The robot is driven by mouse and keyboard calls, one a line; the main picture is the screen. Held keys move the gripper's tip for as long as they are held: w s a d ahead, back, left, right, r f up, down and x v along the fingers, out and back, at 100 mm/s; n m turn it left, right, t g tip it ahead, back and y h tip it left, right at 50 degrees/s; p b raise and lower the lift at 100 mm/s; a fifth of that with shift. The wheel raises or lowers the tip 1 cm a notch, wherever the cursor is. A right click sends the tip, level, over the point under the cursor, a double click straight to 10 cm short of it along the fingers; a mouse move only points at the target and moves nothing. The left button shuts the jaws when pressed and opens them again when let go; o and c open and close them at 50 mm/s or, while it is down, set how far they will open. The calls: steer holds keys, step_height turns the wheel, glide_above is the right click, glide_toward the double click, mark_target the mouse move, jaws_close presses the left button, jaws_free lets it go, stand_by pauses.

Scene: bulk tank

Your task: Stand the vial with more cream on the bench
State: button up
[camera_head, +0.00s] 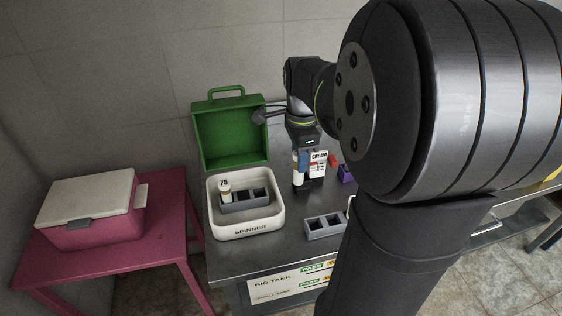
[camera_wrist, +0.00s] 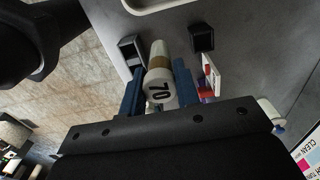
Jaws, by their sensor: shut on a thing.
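My gripper (camera_wrist: 160,92) is shut on a vial marked 70 (camera_wrist: 160,84). Its blue fingers stand on either side of the white vial, which has a tan band towards its far end. In the head view the held vial (camera_head: 297,162) shows above the bench (camera_head: 285,248), beside the CREAM sign; I cannot tell whether its base touches. The other vial, marked 75 (camera_head: 225,189), stands in a grey rack (camera_head: 246,204) inside the white SPINNER tray (camera_head: 247,231). It has tan at its lower part. The cream levels are too small to compare.
An empty grey rack (camera_head: 325,227) stands near the bench's front edge. The CREAM sign (camera_head: 319,158), a red item (camera_head: 333,160) and a purple block (camera_head: 345,174) are close to my gripper. An open green case (camera_head: 230,130) stands behind. A cooler (camera_head: 90,207) sits on the pink table.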

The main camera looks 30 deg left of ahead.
steer(key=shift+w+d+r, duration=0.1)
steer(key=shift+d+r, duration=0.35)
steer(key=shift+r, duration=2.8)
steer(key=shift+w, duration=0.1)
steer(key=w+d+f, duration=0.3)
steer(key=w+d, duration=0.1)
steer(key=d, duration=0.9)
steer(key=w+d+f, duration=0.2)
steer(key=w+d, duration=0.2)
steer(key=d, duration=0.9)
steer(key=w+d+f, duration=0.3)
steer(key=w+d, duration=0.2)
steer(key=d, duration=0.7)
steer(key=shift+w+a+f, duration=1.1)
steer(key=shift+a+f, duration=0.35)
steer(key=shift+f, duration=0.35)
steer(key=shift+w+a+f, duration=1.05)
steer(key=shift+a+f, duration=0.35)
steer(key=shift+f, duration=0.4)
steer(key=shift+w+a+f, duration=1.1)
steer(key=shift+a+f, duration=0.35)
steer(key=shift+f, duration=0.35)
